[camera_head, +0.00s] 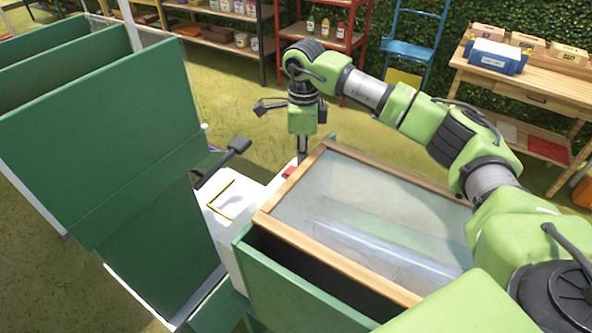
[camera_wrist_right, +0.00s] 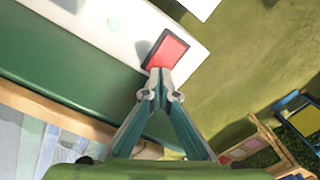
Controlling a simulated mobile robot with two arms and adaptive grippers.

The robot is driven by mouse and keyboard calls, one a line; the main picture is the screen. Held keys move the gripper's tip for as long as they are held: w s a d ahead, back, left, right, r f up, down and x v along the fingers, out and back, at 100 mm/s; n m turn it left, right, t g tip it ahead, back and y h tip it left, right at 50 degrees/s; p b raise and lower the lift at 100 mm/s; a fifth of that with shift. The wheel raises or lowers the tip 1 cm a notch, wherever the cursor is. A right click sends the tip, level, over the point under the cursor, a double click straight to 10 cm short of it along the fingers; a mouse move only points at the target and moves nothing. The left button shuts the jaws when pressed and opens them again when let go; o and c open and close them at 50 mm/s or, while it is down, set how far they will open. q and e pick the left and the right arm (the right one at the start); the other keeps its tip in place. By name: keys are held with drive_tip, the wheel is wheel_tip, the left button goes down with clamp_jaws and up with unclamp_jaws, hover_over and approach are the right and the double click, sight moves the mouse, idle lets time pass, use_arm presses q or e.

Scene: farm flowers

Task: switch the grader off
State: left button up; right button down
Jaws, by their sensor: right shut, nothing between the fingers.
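The grader is a green machine with a white housing strip (camera_head: 236,258) and a wood-framed clear cover (camera_head: 390,181). A red switch (camera_head: 289,172) in a dark frame sits on the white strip. The switch also shows in the right wrist view (camera_wrist_right: 170,48), just beyond my fingertips. My right gripper (camera_head: 303,158) points down, shut and empty, with its tips at the near edge of the red face; I cannot tell whether they touch. The closed fingers show in the wrist view (camera_wrist_right: 160,76). My left gripper is not in view.
Tall green panels (camera_head: 110,130) stand at the left. A dark paddle on a stem (camera_head: 238,146) sticks out beside them. A wooden bench (camera_head: 540,85) and shelves stand behind on the grass.

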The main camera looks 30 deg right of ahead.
drive_tip(key=shift+s+f+b, duration=0.1)
drive_tip(key=shift+f+b, duration=1.1)
drive_tip(key=shift+f, duration=0.5)
idle(0.6)
drive_tip(key=shift+r, duration=0.1)
drive_tip(key=shift+r+p, duration=0.75)
drive_tip(key=shift+r, duration=0.15)
drive_tip(key=shift+r+p, duration=1.4)
drive_tip(key=shift+r, duration=1.15)
